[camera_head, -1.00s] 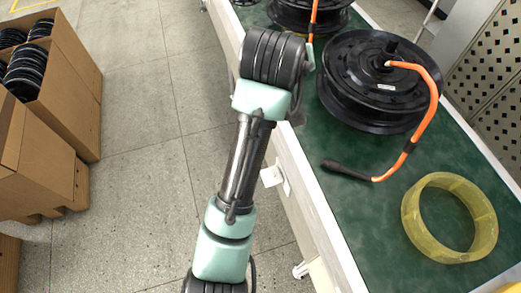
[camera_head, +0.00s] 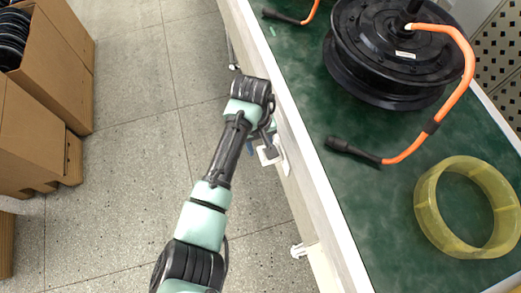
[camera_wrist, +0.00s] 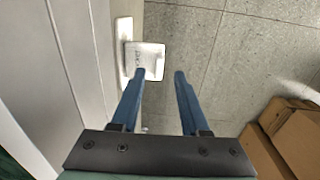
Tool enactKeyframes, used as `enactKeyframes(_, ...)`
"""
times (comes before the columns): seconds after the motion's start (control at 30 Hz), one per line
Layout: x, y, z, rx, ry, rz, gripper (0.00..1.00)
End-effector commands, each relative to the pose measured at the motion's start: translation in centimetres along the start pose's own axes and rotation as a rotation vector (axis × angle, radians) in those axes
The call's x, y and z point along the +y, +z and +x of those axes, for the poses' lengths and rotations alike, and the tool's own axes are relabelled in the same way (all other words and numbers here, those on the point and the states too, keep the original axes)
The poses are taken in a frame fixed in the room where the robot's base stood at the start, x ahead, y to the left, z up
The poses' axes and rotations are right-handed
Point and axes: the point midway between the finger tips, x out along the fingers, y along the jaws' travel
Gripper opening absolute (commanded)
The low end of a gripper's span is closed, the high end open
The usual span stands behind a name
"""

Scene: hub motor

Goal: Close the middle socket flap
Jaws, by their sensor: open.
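The middle socket flap (camera_head: 269,156) is white and stands out from the bench's side panel, so it is open. In the wrist view the flap (camera_wrist: 150,58) lies just ahead of the fingertips, with its socket plate (camera_wrist: 124,34) on the panel to its left. My gripper (camera_wrist: 156,74) is open and empty, with two blue fingers apart. The left fingertip overlaps the flap's lower edge in that view; I cannot tell whether they touch. In the head view my gripper (camera_head: 251,147) is mostly hidden by my wrist, just left of the flap.
Above is the green bench top (camera_head: 300,75) with a black hub motor (camera_head: 385,55), its orange cable (camera_head: 455,95) and a yellow ring (camera_head: 430,210). Another white fitting (camera_head: 298,250) is nearer on the bench side. Cardboard boxes (camera_head: 60,75) stand left; the floor between is clear.

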Motion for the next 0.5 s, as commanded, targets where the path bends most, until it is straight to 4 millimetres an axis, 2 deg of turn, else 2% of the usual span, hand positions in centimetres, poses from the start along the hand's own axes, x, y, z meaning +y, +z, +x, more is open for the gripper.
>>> enactKeyframes(0.03,-0.1,0.0,1.0,-0.001,-0.002,-0.001,0.45)
enactKeyframes(0.2,0.0,-0.1,2.6,0.001,0.0,0.0,0.45)
enactKeyframes(0.5,0.1,-0.1,3.0,0.002,0.001,0.001,0.45)
